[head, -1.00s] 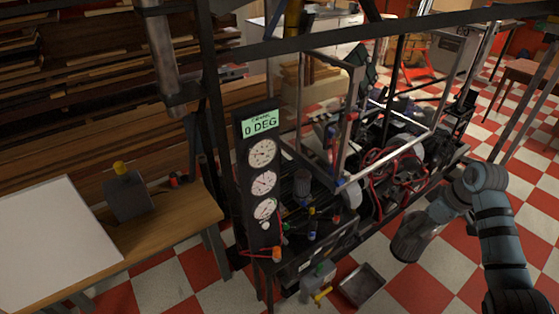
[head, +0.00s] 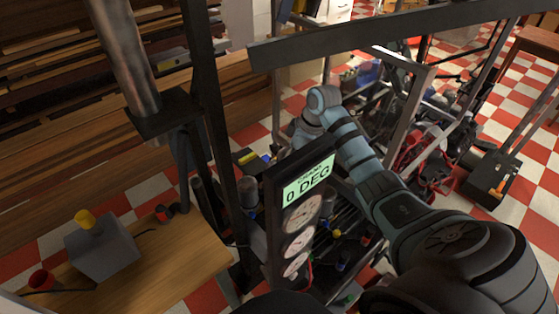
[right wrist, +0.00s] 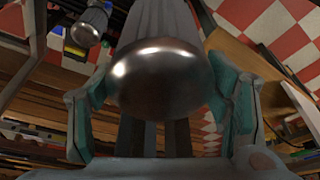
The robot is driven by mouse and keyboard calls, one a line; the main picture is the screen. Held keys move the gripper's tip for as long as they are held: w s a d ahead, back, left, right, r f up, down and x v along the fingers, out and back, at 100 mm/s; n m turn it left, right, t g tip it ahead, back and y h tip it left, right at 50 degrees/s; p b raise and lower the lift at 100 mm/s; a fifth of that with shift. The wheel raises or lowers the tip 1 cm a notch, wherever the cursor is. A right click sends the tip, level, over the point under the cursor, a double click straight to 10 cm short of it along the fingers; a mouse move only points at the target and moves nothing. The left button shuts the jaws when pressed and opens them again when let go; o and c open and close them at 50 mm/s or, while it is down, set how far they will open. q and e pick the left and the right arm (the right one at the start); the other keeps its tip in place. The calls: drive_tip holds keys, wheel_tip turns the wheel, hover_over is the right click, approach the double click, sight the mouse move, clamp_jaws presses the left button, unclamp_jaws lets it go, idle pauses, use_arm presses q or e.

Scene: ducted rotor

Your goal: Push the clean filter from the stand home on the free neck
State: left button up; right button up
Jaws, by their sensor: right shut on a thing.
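In the right wrist view my right gripper (right wrist: 160,92) is shut on a smooth, rounded metal body, which I take to be the clean filter (right wrist: 158,72). One teal finger pad lies on each side of it. The domed end faces the camera and hides its far end. A second shiny metal cylinder (right wrist: 88,25) shows at the upper left, apart from the held one. In the head view my right arm reaches in from the lower right, and its far end is beside the rig; the jaws and filter cannot be made out there. I cannot pick out the free neck or the stand. My left gripper is not in view.
The gauge panel (head: 303,215) reading 0 DEG stands close to my right arm. A dark upright post (head: 215,130) and an overhead beam (head: 400,35) frame the space. A wooden bench (head: 170,265) with a grey box (head: 103,247) is at the left.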

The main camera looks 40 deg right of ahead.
use_arm(q)
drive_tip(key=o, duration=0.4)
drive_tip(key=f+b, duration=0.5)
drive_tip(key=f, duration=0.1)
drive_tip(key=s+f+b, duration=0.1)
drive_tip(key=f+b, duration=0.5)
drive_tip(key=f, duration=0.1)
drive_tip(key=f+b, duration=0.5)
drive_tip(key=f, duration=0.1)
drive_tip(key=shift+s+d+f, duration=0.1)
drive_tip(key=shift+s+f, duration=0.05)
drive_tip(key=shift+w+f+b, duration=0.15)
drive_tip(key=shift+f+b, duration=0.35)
drive_tip(key=shift+b, duration=0.15)
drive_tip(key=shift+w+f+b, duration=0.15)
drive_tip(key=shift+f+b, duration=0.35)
drive_tip(key=shift+b, duration=0.1)
use_arm(e)
drive_tip(key=s+d+f, duration=0.1)
drive_tip(key=d+f, duration=0.2)
drive_tip(key=f, duration=2.4)
drive_tip(key=shift+f, duration=0.4)
